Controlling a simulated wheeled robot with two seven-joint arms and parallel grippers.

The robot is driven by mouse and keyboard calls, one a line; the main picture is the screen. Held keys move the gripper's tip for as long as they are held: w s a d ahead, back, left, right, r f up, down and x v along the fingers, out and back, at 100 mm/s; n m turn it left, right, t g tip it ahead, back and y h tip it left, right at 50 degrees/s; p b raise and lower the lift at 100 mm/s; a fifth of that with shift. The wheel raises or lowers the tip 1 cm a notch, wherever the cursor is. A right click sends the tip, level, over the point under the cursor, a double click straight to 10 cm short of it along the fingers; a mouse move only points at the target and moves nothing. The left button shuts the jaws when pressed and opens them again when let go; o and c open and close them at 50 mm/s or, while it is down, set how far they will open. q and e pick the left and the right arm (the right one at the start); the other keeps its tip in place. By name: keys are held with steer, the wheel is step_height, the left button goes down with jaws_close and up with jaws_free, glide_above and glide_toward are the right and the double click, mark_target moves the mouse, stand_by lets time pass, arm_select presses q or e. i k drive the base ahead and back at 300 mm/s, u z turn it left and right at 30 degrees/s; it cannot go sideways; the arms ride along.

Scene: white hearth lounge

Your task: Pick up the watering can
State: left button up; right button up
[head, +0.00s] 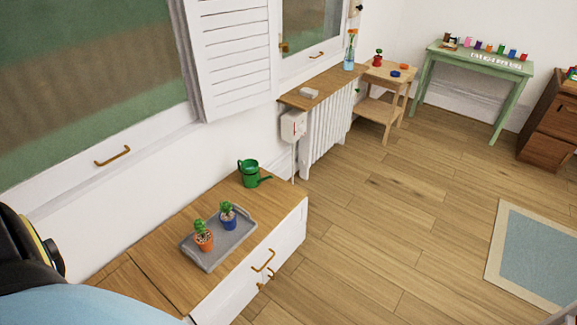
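A green watering can (248,173) stands upright on the far end of a low cabinet with a wooden top (172,238), close to the wall. Its spout points right. Nothing holds it. Part of my own body shows at the lower left corner. Neither of my grippers can be seen in the head view.
A grey tray (232,246) with two small potted plants, one in an orange pot (204,240) and one in a blue pot (228,218), lies nearer on the cabinet. A radiator (328,127) and wooden stand (385,95) are beyond.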

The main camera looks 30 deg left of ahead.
mark_target(250, 171)
steer(key=z, duration=0.3)
steer(key=i, duration=1.9)
steer(key=u, duration=0.75)
steer(key=i, duration=1.2)
steer(key=u, duration=1.65)
steer(key=i, duration=0.4)
steer(key=u, duration=0.3)
